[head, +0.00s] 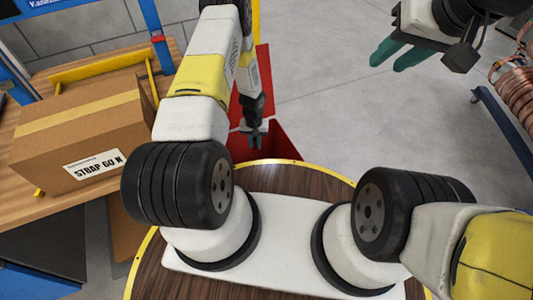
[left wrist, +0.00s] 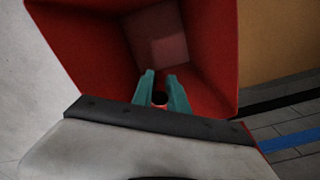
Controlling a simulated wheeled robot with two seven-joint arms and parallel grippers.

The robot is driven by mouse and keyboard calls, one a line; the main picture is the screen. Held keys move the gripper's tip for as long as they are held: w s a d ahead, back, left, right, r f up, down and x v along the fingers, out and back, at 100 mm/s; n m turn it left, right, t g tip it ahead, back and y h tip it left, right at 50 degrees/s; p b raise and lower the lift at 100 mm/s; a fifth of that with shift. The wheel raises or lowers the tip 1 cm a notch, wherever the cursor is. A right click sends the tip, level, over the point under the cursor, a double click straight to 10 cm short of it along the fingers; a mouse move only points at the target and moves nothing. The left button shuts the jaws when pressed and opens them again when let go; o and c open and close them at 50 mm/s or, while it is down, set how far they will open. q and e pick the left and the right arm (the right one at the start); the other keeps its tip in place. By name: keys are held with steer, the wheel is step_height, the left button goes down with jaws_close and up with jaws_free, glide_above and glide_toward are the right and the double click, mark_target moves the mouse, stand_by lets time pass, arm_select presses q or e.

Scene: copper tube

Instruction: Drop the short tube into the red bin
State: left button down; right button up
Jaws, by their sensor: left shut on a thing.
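The red bin (head: 285,142) stands on the floor beyond my round wooden base, partly hidden behind my left arm. It fills much of the left wrist view (left wrist: 212,50), where I look into its open top. My left gripper (head: 255,141) is over the bin, its teal fingers (left wrist: 161,90) pointing down into the opening. The tube cannot be made out in the head view. My right gripper (head: 400,55) is at the upper right, its teal fingers apart and empty.
A cardboard box (head: 85,130) sits on a wooden bench (head: 45,205) at the left. Copper coils (head: 515,85) are at the right edge by a blue rail (head: 500,130). The grey floor (head: 335,110) between is clear.

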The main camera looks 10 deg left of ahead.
mark_target(255, 149)
arm_select(q)
steer(key=shift+f, duration=2.6)
steer(key=c, duration=1.2)
jaws_free()
steer(key=shift+c, duration=0.2)
step_height(255, 149, up, 8)
steer(key=shift+f, duration=0.1)
